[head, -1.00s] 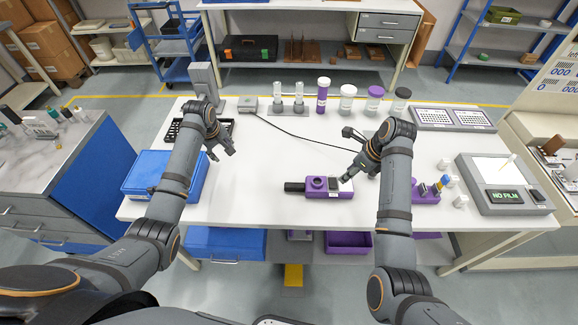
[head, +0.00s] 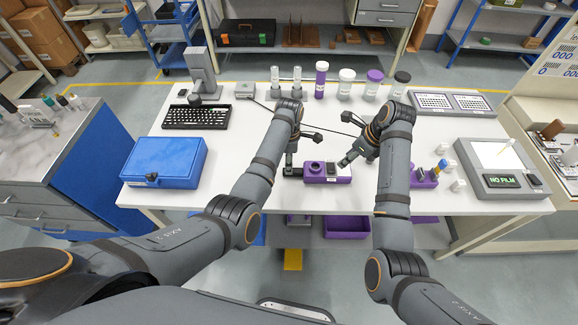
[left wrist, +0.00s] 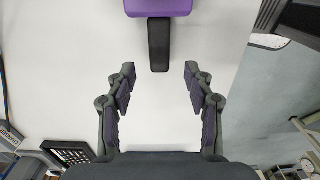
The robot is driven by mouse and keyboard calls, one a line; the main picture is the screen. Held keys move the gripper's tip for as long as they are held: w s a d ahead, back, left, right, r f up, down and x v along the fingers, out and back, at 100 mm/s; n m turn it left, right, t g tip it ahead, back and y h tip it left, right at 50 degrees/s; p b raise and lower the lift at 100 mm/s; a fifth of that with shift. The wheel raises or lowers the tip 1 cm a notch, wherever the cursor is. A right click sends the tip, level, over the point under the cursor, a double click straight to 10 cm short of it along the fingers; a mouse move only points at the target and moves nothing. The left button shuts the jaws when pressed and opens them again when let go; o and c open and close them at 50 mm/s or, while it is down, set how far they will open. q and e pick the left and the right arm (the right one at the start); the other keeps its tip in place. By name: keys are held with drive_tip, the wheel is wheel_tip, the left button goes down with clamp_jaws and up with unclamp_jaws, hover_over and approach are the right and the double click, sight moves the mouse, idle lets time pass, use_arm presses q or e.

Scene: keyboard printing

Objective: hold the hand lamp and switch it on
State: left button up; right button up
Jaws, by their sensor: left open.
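The hand lamp is a purple box (head: 342,178) with a black handle pointing left. It lies on the white table in front of me. In the left wrist view its purple body (left wrist: 160,8) is at the top edge and the black handle (left wrist: 159,45) points down toward my left gripper (left wrist: 159,73). That gripper is open, its two fingers apart on either side of the handle's end line, with nothing between them. In the head view my left gripper (head: 291,160) is at the handle, partly covering it. My right gripper (head: 346,162) is by the lamp's right end; its finger gap is unclear.
A blue case (head: 165,160) and a black keyboard (head: 196,117) are on the left. Several bottles (head: 346,80) stand along the back. A purple holder (head: 425,180) and a grey film device (head: 500,182) are on the right. A black cable crosses the table behind the lamp.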

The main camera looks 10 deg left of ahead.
use_arm(q)
wheel_tip(320, 180, down, 6)
drive_tip(key=shift+r, duration=0.15)
